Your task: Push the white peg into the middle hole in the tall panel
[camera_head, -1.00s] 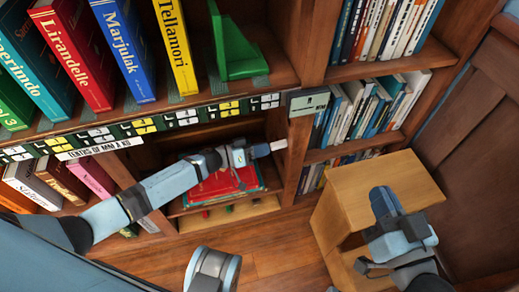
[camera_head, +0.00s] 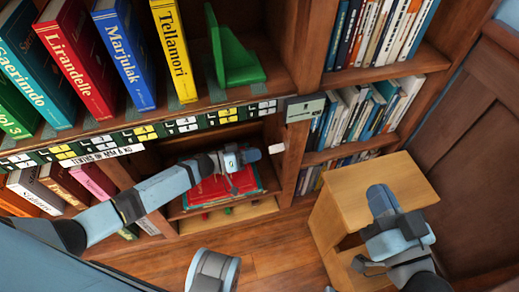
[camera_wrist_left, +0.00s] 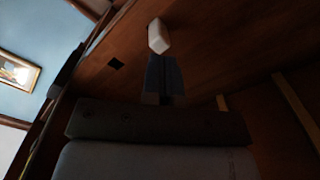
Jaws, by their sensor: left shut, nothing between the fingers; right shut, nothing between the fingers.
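The white peg (camera_head: 276,148) sticks out from the side of the tall panel (camera_head: 292,165), on the left side of that upright. It also shows in the left wrist view (camera_wrist_left: 158,37) as a pale block against the brown panel, just beyond my fingertips. How deep it sits is hidden. My left gripper (camera_head: 259,154) is shut and empty, a short gap left of the peg. My right gripper (camera_head: 380,203) is shut and empty, in front of the wooden stand, far from the peg.
A red book (camera_head: 222,186) lies in the lower compartment below my left gripper. A shelf edge with a label strip (camera_head: 140,133) runs above my left arm. A light wooden stand (camera_head: 340,195) is at the right. Floor (camera_head: 270,240) shows in front of the bookcase.

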